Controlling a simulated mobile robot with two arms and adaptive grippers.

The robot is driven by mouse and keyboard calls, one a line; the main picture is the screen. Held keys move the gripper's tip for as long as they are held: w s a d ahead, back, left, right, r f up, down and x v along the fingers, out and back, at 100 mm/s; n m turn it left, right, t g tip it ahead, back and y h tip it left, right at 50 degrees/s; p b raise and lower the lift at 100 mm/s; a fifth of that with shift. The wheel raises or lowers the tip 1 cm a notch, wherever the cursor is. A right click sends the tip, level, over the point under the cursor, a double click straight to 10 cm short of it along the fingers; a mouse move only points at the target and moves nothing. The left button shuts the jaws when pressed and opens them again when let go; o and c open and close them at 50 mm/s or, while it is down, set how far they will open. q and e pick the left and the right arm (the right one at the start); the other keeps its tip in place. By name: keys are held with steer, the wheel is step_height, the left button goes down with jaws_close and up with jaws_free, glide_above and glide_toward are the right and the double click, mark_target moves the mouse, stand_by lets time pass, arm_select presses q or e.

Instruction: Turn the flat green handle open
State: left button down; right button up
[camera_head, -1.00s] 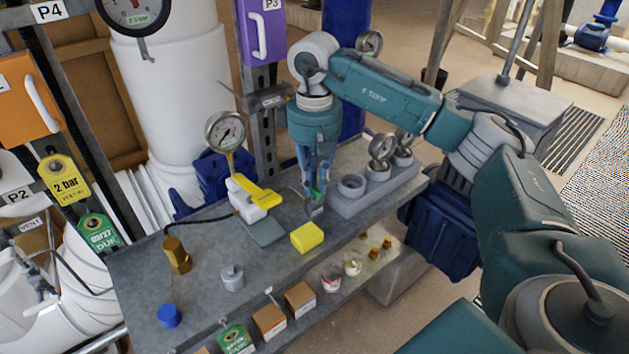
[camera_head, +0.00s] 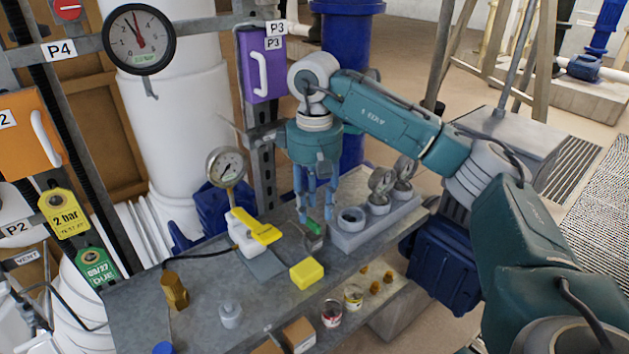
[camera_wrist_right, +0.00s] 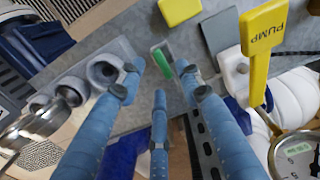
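The small flat green handle (camera_head: 314,226) sits on a little grey metal fitting on the bench, between the yellow-handled pump and the grey gauge block. In the right wrist view the green handle (camera_wrist_right: 162,62) shows just beyond the fingertips, between the left and right fingers. My right gripper (camera_head: 315,212) points down above the handle. Its blue fingers are spread and empty, apart from the handle as far as I can see. It also shows open in the right wrist view (camera_wrist_right: 164,83). My left gripper is not in view.
The pump's yellow lever (camera_head: 256,229) and a gauge (camera_head: 226,166) stand left of the handle. A yellow block (camera_head: 307,274) lies in front. The grey block (camera_head: 378,222) with sockets and gauges stands close on the right. A purple box (camera_head: 262,66) is behind.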

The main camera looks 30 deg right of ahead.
step_height(320, 180, up, 9)
stand_by(0.3)
stand_by(0.5)
